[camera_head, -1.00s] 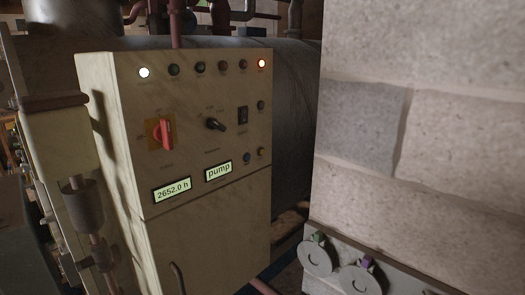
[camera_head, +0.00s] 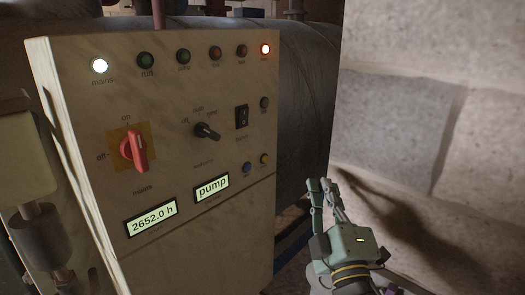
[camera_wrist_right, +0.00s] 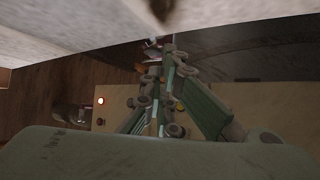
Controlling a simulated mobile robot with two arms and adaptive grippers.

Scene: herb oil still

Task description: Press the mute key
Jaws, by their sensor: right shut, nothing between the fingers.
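The cream control panel (camera_head: 85,150) stands at left centre in the head view. On its right side are a small dark button (camera_head: 264,103), a blue button (camera_head: 247,168) and a yellow button (camera_head: 265,159). Their labels are too small to read, so I cannot tell which one is the mute key. My right gripper (camera_head: 322,183) is shut and empty, to the right of the panel and a little below the buttons, apart from them in the picture. In the right wrist view its fingers (camera_wrist_right: 164,65) are together, with the panel (camera_wrist_right: 265,103) behind. My left gripper is not in view.
The panel also carries a red rotary switch (camera_head: 135,150), a black selector (camera_head: 207,131), a rocker switch (camera_head: 242,116), lamps and two displays. The white lamp (camera_head: 99,66) and an orange-red lamp (camera_head: 265,49) are lit. A stone wall (camera_head: 400,110) stands close on the right.

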